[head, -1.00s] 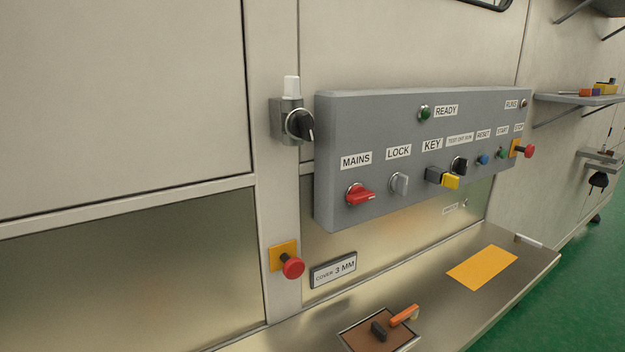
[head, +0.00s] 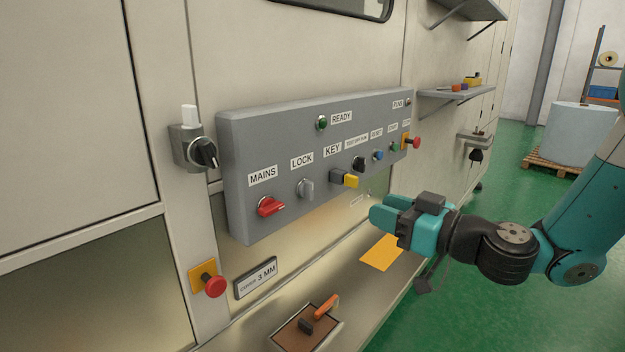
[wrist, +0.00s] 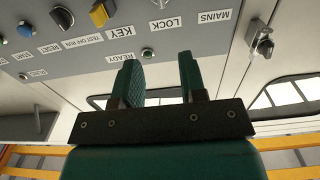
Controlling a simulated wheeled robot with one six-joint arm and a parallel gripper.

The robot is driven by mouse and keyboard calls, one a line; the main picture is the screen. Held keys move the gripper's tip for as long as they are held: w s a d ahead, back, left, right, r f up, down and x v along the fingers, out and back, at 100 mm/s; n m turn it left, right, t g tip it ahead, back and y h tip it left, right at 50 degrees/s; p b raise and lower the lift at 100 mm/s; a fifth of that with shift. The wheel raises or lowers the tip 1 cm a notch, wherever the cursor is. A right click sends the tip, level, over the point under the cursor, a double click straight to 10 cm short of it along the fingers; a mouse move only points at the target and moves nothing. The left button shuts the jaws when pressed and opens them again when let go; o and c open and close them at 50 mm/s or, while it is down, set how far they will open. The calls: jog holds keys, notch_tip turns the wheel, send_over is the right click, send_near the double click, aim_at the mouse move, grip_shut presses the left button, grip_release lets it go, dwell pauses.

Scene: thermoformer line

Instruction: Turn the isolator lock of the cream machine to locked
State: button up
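The cream machine carries a grey control panel (head: 240,150). The lock knob (head: 306,189) is a small silver-grey handle under the LOCK label (head: 302,160), between the red MAINS switch (head: 270,207) and the key switch (head: 344,179). Its grip looks roughly upright, slightly tilted. In the wrist view the panel is upside down, with the LOCK label (wrist: 166,22) near the top edge and the knob mostly cut off. My teal gripper (head: 378,214) is to the right of the knob, in front of the panel's lower edge and apart from it. Its two fingers (wrist: 160,72) are parted and empty.
A black rotary switch (head: 204,153) sits left of the panel. Red stop buttons (head: 215,285) (head: 414,142) stick out below left and at the panel's right end. A ledge below holds a yellow sheet (head: 381,252) and a brown board with an orange handle (head: 326,306). Green floor lies right.

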aim_at(313, 185)
jog(key=p+x, duration=1.2)
jog(key=x, duration=0.3)
jog(key=shift+w+a+r, duration=0.1)
jog(key=shift+a+r, duration=0.05)
jog(key=shift+a, duration=0.15)
jog(key=shift+w+a, duration=0.3)
jog(key=shift+a, duration=0.05)
grip_shut()
